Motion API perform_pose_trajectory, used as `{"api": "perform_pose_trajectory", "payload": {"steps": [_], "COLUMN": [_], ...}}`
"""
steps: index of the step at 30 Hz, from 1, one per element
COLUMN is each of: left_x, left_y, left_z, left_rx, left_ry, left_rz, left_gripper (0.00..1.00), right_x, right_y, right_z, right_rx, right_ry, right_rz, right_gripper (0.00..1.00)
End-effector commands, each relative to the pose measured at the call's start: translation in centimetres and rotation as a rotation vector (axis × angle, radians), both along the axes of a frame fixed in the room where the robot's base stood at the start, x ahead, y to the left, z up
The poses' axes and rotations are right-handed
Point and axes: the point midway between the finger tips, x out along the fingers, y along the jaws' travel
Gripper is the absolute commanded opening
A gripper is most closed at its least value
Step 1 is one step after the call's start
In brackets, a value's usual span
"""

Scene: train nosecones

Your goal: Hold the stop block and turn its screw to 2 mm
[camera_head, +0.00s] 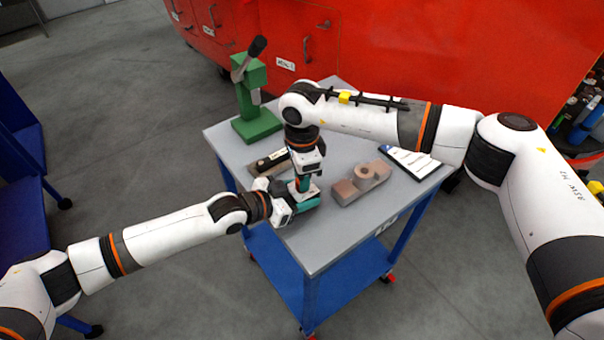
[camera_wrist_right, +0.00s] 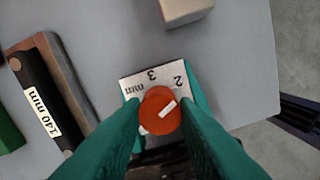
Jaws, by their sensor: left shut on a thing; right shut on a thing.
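The stop block's white scale plate (camera_wrist_right: 138,85) shows in the right wrist view, with the marks 2, 3 and mm upside down. Its round orange screw head (camera_wrist_right: 152,122) carries a white pointer bar, which points to the upper right, roughly toward the 2 side. My right gripper (camera_wrist_right: 158,108) points down with its green fingers shut on the screw head; it also shows in the head view (camera_head: 304,185). My left gripper (camera_head: 305,200) comes in low from the left and is shut on the stop block, whose body is mostly hidden by the fingers.
The grey table top (camera_head: 335,240) is clear in front. A brown block with a round boss (camera_head: 362,180) lies to the right, a dark tool labelled "140 mm OFT" (camera_wrist_right: 42,95) to the left. A green press (camera_head: 255,105) and a tablet (camera_head: 408,160) stand farther back.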

Motion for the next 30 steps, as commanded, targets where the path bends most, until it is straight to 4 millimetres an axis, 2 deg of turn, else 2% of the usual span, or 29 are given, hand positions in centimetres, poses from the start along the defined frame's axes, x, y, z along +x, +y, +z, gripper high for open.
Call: {"api": "perform_pose_trajectory", "payload": {"steps": [19, 20, 23, 24, 30], "left_x": [0.01, 0.01, 0.01, 0.0, -0.02], "left_y": [0.16, 0.16, 0.15, 0.14, 0.1], "left_z": [-0.14, -0.15, -0.16, -0.15, -0.15], "left_rx": [0.003, 0.003, 0.003, 0.004, 0.003], "left_ry": [0.002, 0.002, 0.002, 0.002, 0.002], "left_rz": [0.002, 0.002, 0.002, 0.002, 0.001], "left_gripper": [0.23, 0.23, 0.23, 0.23, 0.23], "right_x": [0.15, 0.15, 0.12, 0.11, 0.06], "right_y": [-0.14, -0.14, -0.12, -0.1, -0.06], "right_z": [0.1, 0.1, 0.08, 0.07, 0.03], "right_rx": [-0.003, -0.003, -0.002, -0.002, -0.001], "right_ry": [-0.003, -0.003, -0.003, -0.003, -0.001], "right_rz": [0.048, 0.048, 0.048, 0.049, 0.049], "right_gripper": [0.04, 0.3, 0.46, 0.49, 0.49]}}
